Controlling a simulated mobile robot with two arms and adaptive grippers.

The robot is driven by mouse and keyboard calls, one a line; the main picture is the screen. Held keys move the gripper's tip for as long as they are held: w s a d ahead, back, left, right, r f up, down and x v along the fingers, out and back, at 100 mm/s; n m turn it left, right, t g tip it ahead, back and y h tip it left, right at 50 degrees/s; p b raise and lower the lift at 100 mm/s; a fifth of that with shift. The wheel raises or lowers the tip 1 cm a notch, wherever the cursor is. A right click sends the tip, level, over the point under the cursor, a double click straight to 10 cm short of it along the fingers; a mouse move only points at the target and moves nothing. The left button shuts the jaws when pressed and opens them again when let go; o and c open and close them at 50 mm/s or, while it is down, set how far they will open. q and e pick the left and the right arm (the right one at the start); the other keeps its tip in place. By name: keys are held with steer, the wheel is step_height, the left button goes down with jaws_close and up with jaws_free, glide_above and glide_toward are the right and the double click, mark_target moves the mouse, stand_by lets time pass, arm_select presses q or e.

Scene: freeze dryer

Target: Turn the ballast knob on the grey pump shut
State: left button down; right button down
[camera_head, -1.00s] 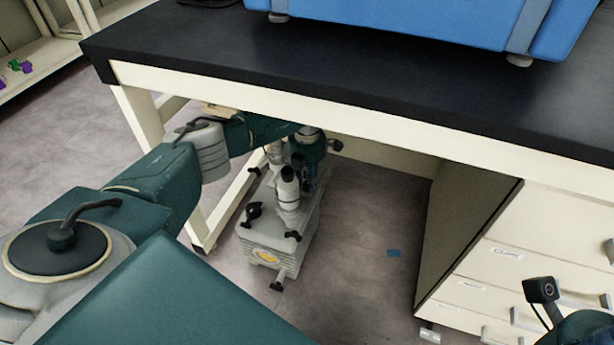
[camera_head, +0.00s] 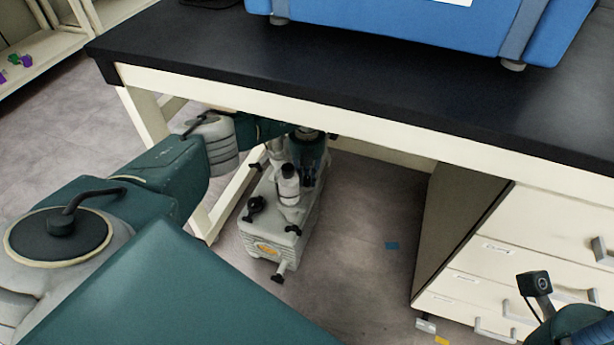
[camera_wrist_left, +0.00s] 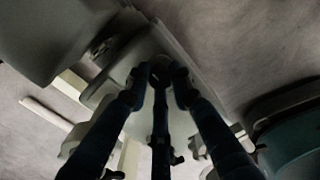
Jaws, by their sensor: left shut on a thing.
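The grey pump (camera_head: 286,236) stands on the floor under the bench, with several black knobs and fittings on it. My left arm reaches under the bench edge, and my left gripper (camera_head: 307,172) is at the back part of the pump, partly hidden by the arm and bench. In the left wrist view my left gripper (camera_wrist_left: 160,76) has its dark fingers closed around a small dark round knob, which looks like the ballast knob (camera_wrist_left: 160,67). The fingers hide most of it, so its turn angle cannot be told. My right gripper is out of view.
The black bench top (camera_head: 330,70) and its pale front rail hang over the pump. A bench leg (camera_head: 232,200) stands close at its left. A blue machine (camera_head: 420,25) sits on the bench.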

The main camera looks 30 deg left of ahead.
arm_select(q)
steer(key=c, duration=1.5)
jaws_free()
